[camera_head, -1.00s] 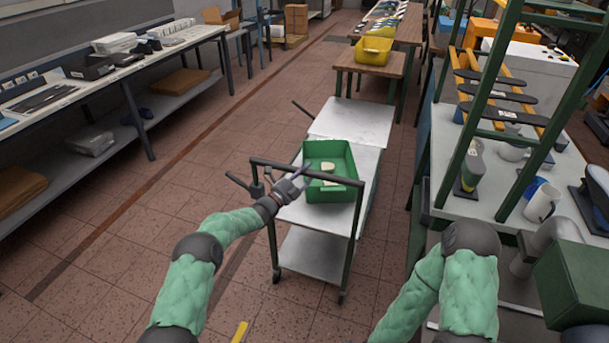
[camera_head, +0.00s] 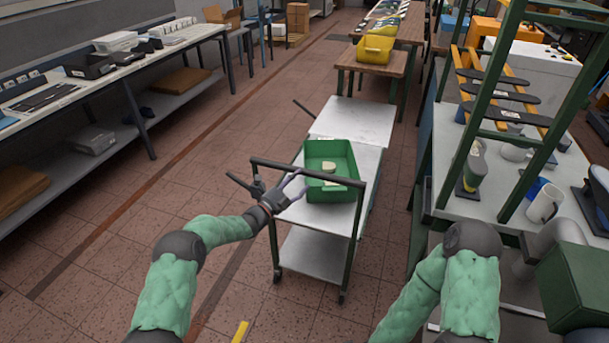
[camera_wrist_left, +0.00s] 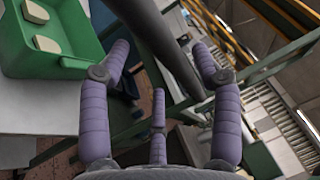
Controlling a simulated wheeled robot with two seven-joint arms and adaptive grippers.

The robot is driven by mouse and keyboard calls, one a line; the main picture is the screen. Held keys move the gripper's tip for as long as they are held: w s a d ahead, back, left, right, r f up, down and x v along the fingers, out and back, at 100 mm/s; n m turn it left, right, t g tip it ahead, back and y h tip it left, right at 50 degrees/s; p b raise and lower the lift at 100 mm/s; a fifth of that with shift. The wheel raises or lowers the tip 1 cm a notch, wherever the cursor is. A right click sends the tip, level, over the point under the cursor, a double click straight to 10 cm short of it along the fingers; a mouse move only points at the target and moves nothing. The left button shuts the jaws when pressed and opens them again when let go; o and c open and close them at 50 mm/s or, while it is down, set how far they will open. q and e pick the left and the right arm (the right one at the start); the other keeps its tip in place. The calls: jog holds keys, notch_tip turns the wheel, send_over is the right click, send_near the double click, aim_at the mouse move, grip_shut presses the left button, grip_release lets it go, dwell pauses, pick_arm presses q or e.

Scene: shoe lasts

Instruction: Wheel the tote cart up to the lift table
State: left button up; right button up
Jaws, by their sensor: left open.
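The tote cart (camera_head: 312,252) is a two-shelf trolley with dark posts and a dark push bar (camera_head: 315,172) at its near end. A green tote (camera_head: 331,190) with a few pale blocks in it stands on its top shelf; the tote also shows in the left wrist view (camera_wrist_left: 62,62). A grey-topped table (camera_head: 352,118), which looks like the lift table, stands just beyond the cart; any gap is hard to tell. My left gripper (camera_head: 295,186) is open at the left part of the push bar. In the left wrist view, a dark bar (camera_wrist_left: 160,40) runs between its spread purple fingers.
A workbench (camera_head: 478,203) with a green frame stands close on the right. A long bench (camera_head: 130,72) lines the left wall. A wooden table with a yellow bin (camera_head: 374,49) stands behind the grey table. The tiled floor left of the cart is clear.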

pick_arm(q)
jog(key=v, duration=0.6)
jog(key=shift+s+a, duration=0.2)
jog(key=shift+s, duration=0.05)
jog(key=shift+f, duration=0.1)
